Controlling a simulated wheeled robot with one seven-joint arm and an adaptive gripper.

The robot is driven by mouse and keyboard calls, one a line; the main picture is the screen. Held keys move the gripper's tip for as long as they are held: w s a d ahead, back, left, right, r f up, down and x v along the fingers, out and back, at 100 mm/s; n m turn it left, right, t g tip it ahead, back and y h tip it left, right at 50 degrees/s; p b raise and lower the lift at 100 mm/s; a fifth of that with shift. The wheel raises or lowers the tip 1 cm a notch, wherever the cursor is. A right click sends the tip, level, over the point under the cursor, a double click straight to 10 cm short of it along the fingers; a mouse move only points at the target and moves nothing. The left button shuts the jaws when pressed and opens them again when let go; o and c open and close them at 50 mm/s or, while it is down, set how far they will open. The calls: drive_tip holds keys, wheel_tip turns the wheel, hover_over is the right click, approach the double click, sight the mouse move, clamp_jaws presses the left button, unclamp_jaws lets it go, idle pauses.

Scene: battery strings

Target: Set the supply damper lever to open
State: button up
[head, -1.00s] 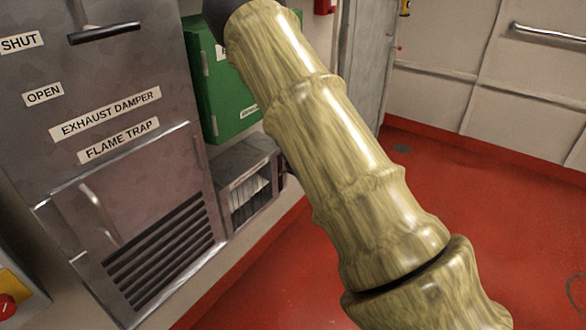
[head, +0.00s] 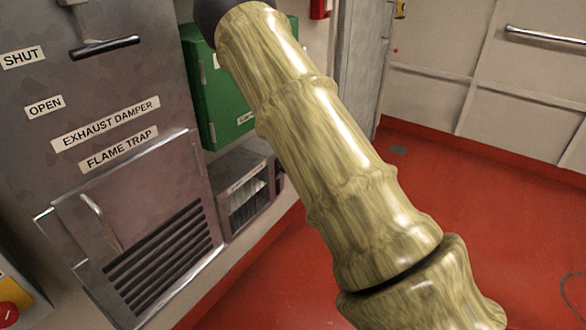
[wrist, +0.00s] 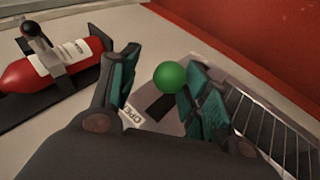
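A round green knob (wrist: 170,77) shows in the wrist view, with a dark bar below it; it looks like a lever end. A white label reading "OPE" (wrist: 131,115) is beside it, partly hidden by my left finger. My gripper (wrist: 160,60) is open, its teal-padded fingers on either side of the knob. The right finger is very close to the knob; I cannot tell whether they touch. There is a gap at the left finger. In the head view my gripper is out of frame and no supply damper label shows.
The exhaust damper handle (head: 105,47) is on the grey cabinet, with SHUT (head: 22,57) and OPEN (head: 45,107) labels. A green box (head: 222,95) hangs behind my arm. A red extinguisher (wrist: 40,75) and a wire rack (wrist: 270,125) flank my gripper.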

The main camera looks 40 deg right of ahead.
drive_tip(key=shift+s+f, duration=0.1)
drive_tip(key=shift+f, duration=0.1)
drive_tip(key=shift+s+a+r, duration=0.1)
drive_tip(key=v, duration=1.1)
drive_tip(key=shift+r, duration=0.35)
drive_tip(key=shift+s+a, duration=0.15)
